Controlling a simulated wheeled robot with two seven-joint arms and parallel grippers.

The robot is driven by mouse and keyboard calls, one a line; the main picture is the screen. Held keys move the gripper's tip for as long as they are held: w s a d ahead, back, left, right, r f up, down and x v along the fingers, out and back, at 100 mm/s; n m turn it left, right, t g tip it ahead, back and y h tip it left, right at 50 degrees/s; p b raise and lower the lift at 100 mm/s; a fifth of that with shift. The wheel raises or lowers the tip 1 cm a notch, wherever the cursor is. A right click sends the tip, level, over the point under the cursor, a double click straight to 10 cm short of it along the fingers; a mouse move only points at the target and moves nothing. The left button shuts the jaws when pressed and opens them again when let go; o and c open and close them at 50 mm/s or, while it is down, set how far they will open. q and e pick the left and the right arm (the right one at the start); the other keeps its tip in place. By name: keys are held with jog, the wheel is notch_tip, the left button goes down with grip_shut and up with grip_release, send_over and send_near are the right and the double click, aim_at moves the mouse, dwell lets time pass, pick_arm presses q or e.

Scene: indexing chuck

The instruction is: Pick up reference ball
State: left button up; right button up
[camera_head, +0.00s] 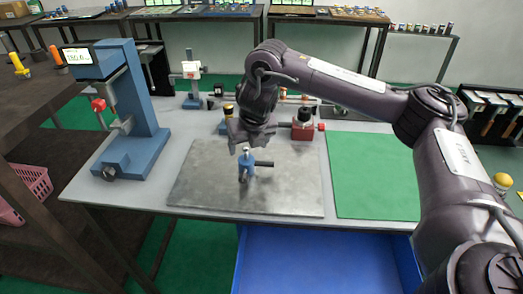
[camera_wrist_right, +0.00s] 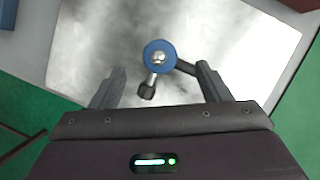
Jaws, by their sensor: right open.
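The reference ball seems to be the shiny metal ball on top of a small blue stand (camera_head: 246,168) on the grey metal plate (camera_head: 285,190). In the right wrist view the ball (camera_wrist_right: 158,57) shows from above on a round blue body, with a short metal rod ending in a black knob and a dark bar at its side. My right gripper (camera_head: 247,144) is just above the stand. In the wrist view its two fingers (camera_wrist_right: 160,75) are apart and empty, with the stand between and slightly beyond the tips. My left gripper is not in view.
A blue press-like instrument with a display (camera_head: 128,140) stands at the table's left. A red block with a black knob (camera_head: 303,127) sits behind the plate. A green mat (camera_head: 372,175) lies to the right, and an open blue drawer (camera_head: 320,255) is in front below.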

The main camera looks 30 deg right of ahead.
aim_at(247, 153)
jog(key=shift+f, duration=0.2)
jog(key=shift+a+b+x, duration=0.2)
jog(key=shift+b+x, duration=0.45)
jog(key=shift+x, duration=0.6)
jog(key=p+x, duration=0.1)
jog(key=x, duration=0.2)
jog(key=shift+d+f, duration=0.2)
jog(key=shift+f, duration=0.05)
jog(key=shift+w+f, duration=0.1)
jog(key=shift+f, duration=0.25)
jog(key=c, duration=1.2)
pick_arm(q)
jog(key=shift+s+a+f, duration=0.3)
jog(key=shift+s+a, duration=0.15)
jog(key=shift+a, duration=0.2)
pick_arm(e)
jog(key=shift+w, duration=0.1)
jog(key=shift+c, duration=0.6)
